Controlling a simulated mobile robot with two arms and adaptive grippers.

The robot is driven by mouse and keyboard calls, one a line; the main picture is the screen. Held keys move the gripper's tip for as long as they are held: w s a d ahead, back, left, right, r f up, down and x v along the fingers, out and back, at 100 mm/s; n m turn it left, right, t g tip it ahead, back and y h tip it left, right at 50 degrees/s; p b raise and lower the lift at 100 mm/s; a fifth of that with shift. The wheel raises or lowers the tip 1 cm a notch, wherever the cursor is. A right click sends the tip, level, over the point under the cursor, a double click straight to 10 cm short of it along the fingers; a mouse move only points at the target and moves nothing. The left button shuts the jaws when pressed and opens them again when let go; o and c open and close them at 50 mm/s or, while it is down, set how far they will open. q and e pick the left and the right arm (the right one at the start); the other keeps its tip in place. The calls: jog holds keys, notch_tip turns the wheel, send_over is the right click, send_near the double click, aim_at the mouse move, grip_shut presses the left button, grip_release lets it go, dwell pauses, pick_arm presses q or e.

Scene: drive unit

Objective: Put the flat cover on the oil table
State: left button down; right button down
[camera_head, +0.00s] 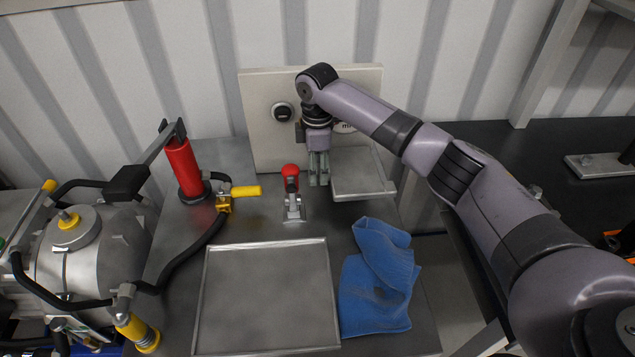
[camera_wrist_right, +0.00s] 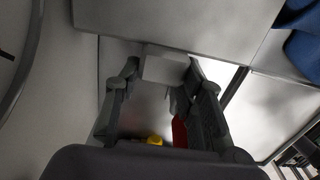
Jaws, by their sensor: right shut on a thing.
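A square grey plate, which looks like the flat cover (camera_head: 362,170), is at the back right of the metal oil table (camera_head: 225,240). My right gripper (camera_head: 318,180) is at the plate's left edge, fingers pointing down. In the right wrist view my right gripper (camera_wrist_right: 165,85) is shut on a small pale block (camera_wrist_right: 165,67) beside a large grey plate (camera_wrist_right: 190,22); the block seems to be part of the cover. I cannot tell whether the cover touches the table. A rimmed square tray area (camera_head: 265,300) at the table's front is empty. My left gripper is not in view.
A red-handled clamp (camera_head: 291,190) stands close left of my right gripper. A blue cloth (camera_head: 378,275) lies on the right. A red cylinder (camera_head: 185,168), yellow-handled valve (camera_head: 245,191), hose and silver drive unit (camera_head: 90,255) are left. An upright panel (camera_head: 265,130) stands behind.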

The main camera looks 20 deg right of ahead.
aim_at(318, 195)
notch_tip(318, 195, down, 5)
jog(key=shift+s+f+p, duration=0.1)
jog(key=shift+s+p, duration=0.05)
jog(key=shift+p, duration=0.55)
jog(key=shift+f, duration=0.2)
jog(key=shift+w+f, duration=0.2)
jog(key=shift+f, duration=0.05)
jog(key=shift+d+f, duration=0.1)
jog(key=c, duration=1.1)
grip_release()
jog(key=shift+o, duration=0.2)
notch_tip(318, 195, up, 12)
jog(key=shift+r+b, duration=0.1)
jog(key=shift+b, duration=0.7)
